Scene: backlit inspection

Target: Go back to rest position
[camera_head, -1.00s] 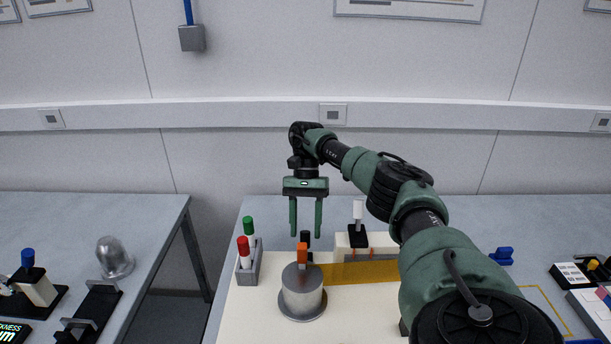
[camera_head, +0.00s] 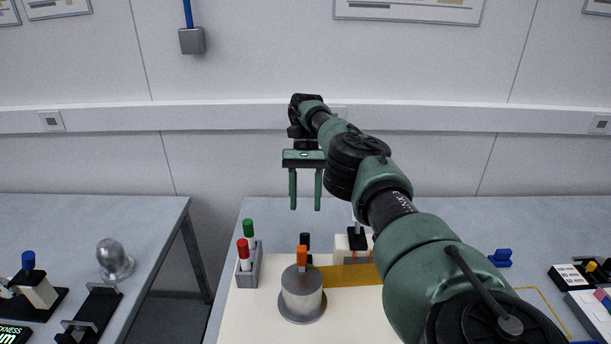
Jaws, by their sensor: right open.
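My right gripper (camera_head: 305,204) hangs fingers-down in the air above the back of the middle table. Its two green fingers are apart with nothing between them. The metal cylinder with an orange-topped piece (camera_head: 301,293) stands below it, well clear of the fingers. My right arm comes in from the lower right and hides part of the table's right side. My left gripper does not show.
A grey holder (camera_head: 249,271) with red and green markers stands left of the cylinder. A white block with a black fixture (camera_head: 355,241) is partly behind my arm. A left table (camera_head: 150,222) holds a metal dome (camera_head: 114,259). A gap separates the tables.

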